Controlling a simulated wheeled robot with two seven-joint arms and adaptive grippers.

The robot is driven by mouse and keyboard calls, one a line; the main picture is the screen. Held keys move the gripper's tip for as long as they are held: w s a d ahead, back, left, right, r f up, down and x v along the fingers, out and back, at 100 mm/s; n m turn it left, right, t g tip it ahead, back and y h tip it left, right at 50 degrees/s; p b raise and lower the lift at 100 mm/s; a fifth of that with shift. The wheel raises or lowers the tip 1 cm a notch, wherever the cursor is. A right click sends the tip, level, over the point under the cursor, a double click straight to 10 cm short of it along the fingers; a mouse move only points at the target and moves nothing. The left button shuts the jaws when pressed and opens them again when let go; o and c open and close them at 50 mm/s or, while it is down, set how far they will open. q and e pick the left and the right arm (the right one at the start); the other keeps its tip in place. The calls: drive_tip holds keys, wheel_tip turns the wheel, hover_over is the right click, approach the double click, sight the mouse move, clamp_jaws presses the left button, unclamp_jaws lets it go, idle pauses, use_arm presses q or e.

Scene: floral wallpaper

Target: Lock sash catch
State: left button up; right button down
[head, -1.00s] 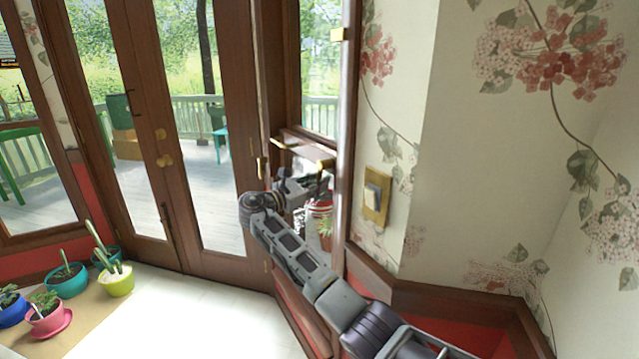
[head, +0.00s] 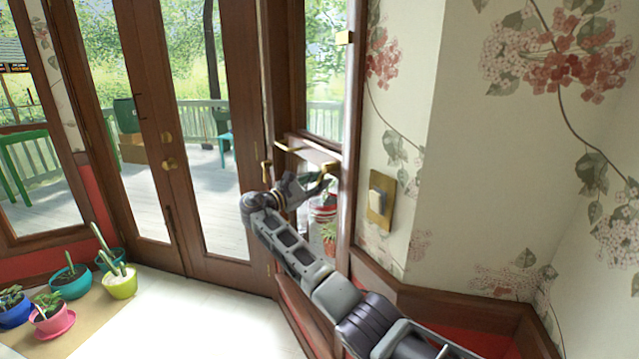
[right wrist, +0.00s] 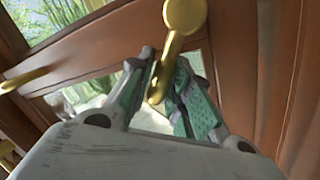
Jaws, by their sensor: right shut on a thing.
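The brass sash catch (right wrist: 182,20) sits on the wooden rail of the narrow window. In the right wrist view it has a round pivot end and a lever reaching down between my fingers. In the head view the catch (head: 329,167) is small, just above my right gripper (head: 318,184). My right gripper (right wrist: 165,72) is shut on the catch's lever, with one green-padded finger on each side. The fingers partly hide the lever's lower end. My left gripper is not in view.
A second brass fitting (head: 286,148) is on the same window rail, to the left. A brass switch plate (head: 381,199) is on the papered wall at right. Double doors (head: 190,165) stand left. Potted plants (head: 70,282) are on the floor at lower left.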

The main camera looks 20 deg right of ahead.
drive_tip(key=c, duration=1.6)
unclamp_jaws()
drive_tip(key=shift+o, duration=0.2)
drive_tip(key=v, duration=1.2)
